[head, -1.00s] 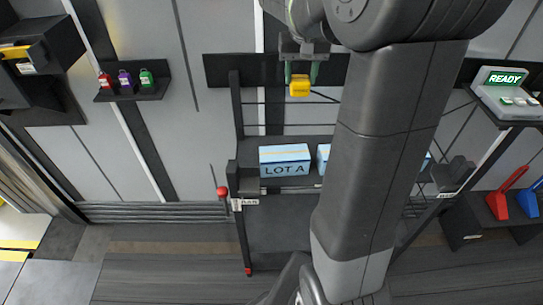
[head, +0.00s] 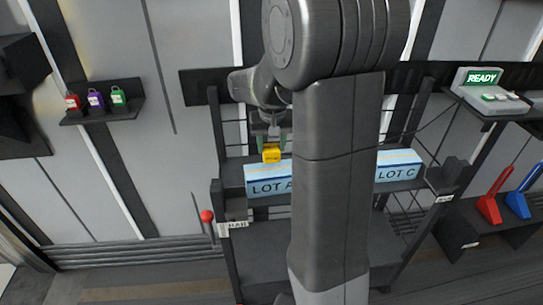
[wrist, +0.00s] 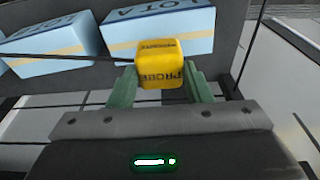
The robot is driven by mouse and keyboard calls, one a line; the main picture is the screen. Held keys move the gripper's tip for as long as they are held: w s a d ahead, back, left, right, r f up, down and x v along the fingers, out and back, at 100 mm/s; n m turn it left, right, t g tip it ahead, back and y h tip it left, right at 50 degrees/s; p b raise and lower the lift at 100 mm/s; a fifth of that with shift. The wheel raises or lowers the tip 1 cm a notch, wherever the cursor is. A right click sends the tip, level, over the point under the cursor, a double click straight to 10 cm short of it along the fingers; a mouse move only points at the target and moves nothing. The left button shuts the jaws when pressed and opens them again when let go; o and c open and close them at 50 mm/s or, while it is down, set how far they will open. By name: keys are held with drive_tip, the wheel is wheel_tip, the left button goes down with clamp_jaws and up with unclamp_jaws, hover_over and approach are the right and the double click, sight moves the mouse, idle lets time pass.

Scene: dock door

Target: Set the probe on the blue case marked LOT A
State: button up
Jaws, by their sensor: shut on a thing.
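The yellow probe (head: 271,153) is between the green fingers of my gripper (head: 271,144), which is shut on it. It also shows in the wrist view (wrist: 160,63), with PROBE lettering on its side. The blue case marked LOT A (head: 262,181) stands on the rack shelf, its right part hidden behind my arm. In the head view the probe appears at the case's top edge; I cannot tell whether they touch. In the wrist view the LOT A case (wrist: 180,32) lies just beyond the probe, its lettering upside down.
A LOT C case (head: 398,174) stands on the same shelf, right of my arm. Another blue case (wrist: 50,48) shows left in the wrist view. A red-knobbed lever (head: 207,217) is at the rack's left. A READY console (head: 482,88) and small coloured padlocks (head: 96,99) are on wall shelves.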

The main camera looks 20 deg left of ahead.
sight(272, 149)
drive_tip(key=shift+f, duration=1.75)
drive_tip(key=shift+f+b, duration=0.1)
drive_tip(key=shift+b, duration=0.2)
drive_tip(key=o, duration=1.1)
drive_tip(key=shift+c, duration=0.2)
drive_tip(key=r, duration=0.4)
drive_tip(key=s+r+p, duration=0.1)
drive_tip(key=r, duration=0.3)
drive_tip(key=d+r, duration=0.1)
drive_tip(key=r, duration=0.3)
drive_tip(key=shift+s+r+p, duration=0.1)
drive_tip(key=shift+s+p, duration=0.15)
drive_tip(key=shift+p, duration=0.05)
